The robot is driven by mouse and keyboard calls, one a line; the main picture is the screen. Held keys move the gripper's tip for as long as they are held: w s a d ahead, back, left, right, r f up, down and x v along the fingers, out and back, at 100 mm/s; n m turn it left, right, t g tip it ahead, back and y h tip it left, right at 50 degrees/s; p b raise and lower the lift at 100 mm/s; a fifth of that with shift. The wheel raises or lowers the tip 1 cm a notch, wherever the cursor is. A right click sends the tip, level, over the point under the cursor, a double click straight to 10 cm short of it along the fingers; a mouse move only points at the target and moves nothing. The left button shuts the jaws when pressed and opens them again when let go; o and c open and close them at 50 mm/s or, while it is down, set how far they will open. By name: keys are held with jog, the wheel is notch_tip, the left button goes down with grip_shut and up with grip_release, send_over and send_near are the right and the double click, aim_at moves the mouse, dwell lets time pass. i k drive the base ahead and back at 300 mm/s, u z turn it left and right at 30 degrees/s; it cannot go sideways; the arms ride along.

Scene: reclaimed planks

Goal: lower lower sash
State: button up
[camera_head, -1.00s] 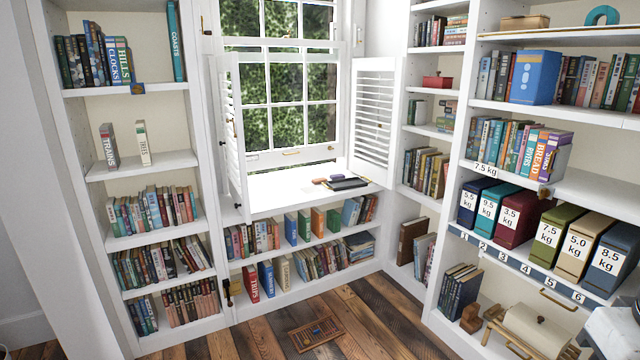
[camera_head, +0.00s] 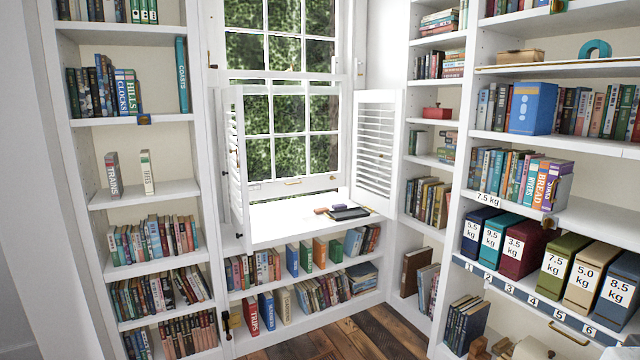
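The lower sash (camera_head: 292,183) is a white window frame with several panes, in the window at the upper middle of the head view. A small brass pull (camera_head: 292,182) sits on its bottom rail. A thin strip below the rail looks like a gap above the white sill (camera_head: 290,218), so the sash appears slightly raised; its exact height is hard to tell. The upper sash (camera_head: 283,75) is above it. My gripper does not show in the head view.
Louvred shutters stand open at the left (camera_head: 236,160) and right (camera_head: 375,150) of the window. A dark book (camera_head: 348,213) and small items lie on the sill. Bookcases flank the window, and low shelves of books are below it. Some plank floor (camera_head: 370,330) is clear in front.

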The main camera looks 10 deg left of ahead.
aim_at(273, 188)
jog(key=u, duration=0.15)
jog(key=i, duration=1.15)
jog(key=u, duration=0.7)
jog(key=i, duration=2.05)
jog(key=u, duration=0.3)
